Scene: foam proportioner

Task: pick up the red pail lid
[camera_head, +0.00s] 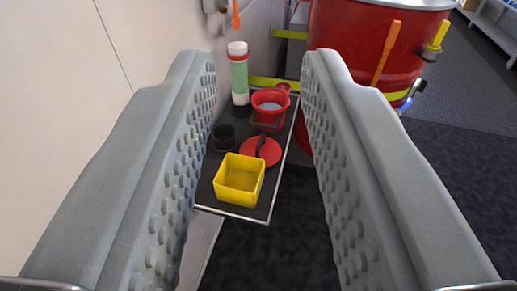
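The red pail lid (267,152) is a flat red disc with a dark upright handle across it. It lies on a dark shelf (246,207) with a pale edge, between the yellow box and the red pail (270,107). The yellow box hides a little of its near side or stands close against it; I cannot tell which. My gripper (258,65) is open, with grey studded fingers on both sides of the view. Nothing is between the fingertips. The lid shows in the gap between the fingers, beyond them and apart from them.
An open yellow box (239,180) stands in front of the lid. A small black cup (223,137) is at its left, and a green and white cylinder (239,76) stands behind. A white wall (90,110) borders the left. A large red tank (370,45) stands behind right. Dark floor lies at right.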

